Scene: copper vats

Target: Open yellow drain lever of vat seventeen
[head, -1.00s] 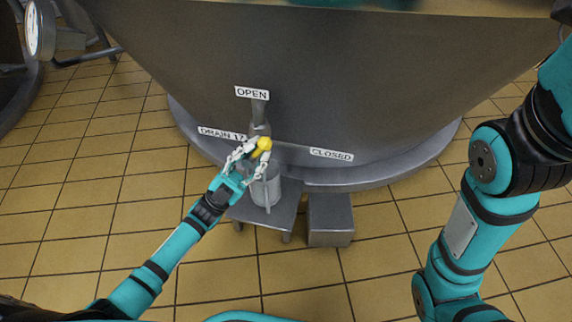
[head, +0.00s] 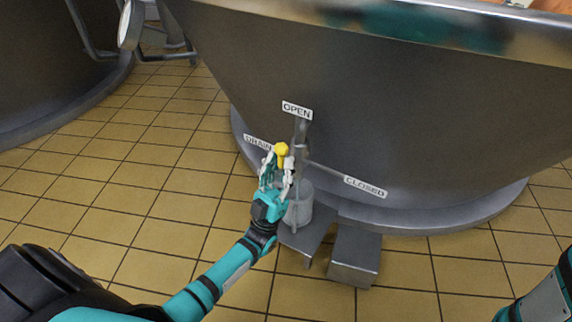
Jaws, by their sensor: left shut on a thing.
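The vat (head: 400,120) is a large grey metal vessel. Its drain plate (head: 258,143) reads "DRAIN"; its number is hidden behind my gripper. An "OPEN" sign (head: 297,110) sits above the drain pipe, and a "CLOSED" sign (head: 365,187) sits lower to the right. The yellow drain lever's knob (head: 281,149) shows between and just above my left fingertips, below and slightly left of the "OPEN" sign. My left gripper (head: 279,165) is shut on the lever and covers its lower part. My right gripper is out of view.
A grey metal bucket (head: 299,205) stands under the drain on a low metal stand (head: 306,242). A metal block (head: 355,257) stands to its right. Another vat (head: 50,65) is at upper left. Tiled floor (head: 150,200) is clear on the left.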

